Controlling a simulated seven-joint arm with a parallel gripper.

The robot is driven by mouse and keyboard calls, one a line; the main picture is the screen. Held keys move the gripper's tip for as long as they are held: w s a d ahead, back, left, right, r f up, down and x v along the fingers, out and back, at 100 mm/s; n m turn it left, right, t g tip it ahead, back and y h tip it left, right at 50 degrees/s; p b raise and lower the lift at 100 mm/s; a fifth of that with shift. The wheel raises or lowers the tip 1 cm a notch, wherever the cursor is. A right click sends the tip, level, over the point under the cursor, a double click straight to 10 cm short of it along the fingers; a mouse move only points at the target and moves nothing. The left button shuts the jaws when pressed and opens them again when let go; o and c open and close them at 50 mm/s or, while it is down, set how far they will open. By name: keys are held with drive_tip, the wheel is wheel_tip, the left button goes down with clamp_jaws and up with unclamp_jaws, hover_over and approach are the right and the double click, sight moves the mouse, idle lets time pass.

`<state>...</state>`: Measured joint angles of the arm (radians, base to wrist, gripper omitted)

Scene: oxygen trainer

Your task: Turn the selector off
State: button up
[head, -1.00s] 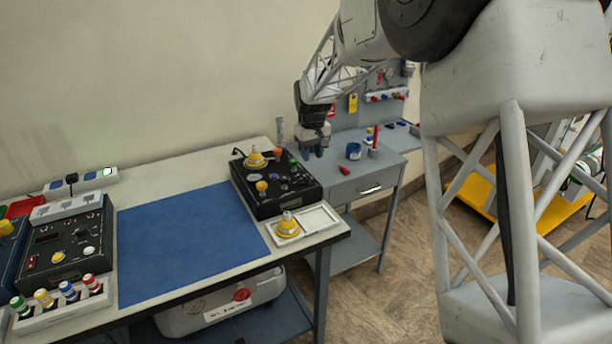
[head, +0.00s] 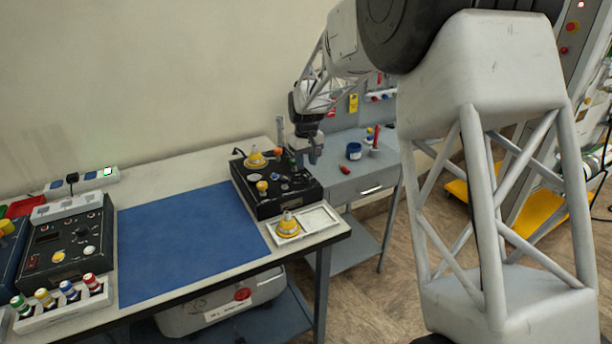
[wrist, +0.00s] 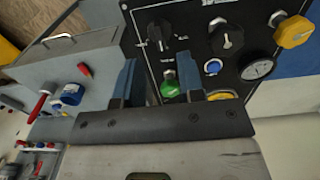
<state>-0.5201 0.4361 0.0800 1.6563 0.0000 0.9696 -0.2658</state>
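The black trainer panel (head: 262,205) stands at the right end of the bench. In the wrist view its black face (wrist: 190,55) carries two black knobs, one at the left (wrist: 158,33) with marks around it and a larger one (wrist: 227,39) to its right. I cannot tell which is the selector. My gripper (head: 308,155) hangs above the panel's right edge. In the wrist view its two blue fingers (wrist: 157,62) are apart, with nothing held between them. A green knob (wrist: 170,85) shows in the gap below the left black knob.
A yellow knob (wrist: 293,32), a blue button (wrist: 212,66) and a gauge (wrist: 258,67) sit on the panel face. A white tray with a yellow fitting (head: 287,227) lies in front. A grey side table (head: 360,180) with a blue cup (head: 354,151) stands behind. The blue mat (head: 180,245) is clear.

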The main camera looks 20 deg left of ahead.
sight(306, 177)
drive_tip(key=shift+f, duration=2.8)
drive_tip(key=shift+c, duration=0.5)
clamp_jaws()
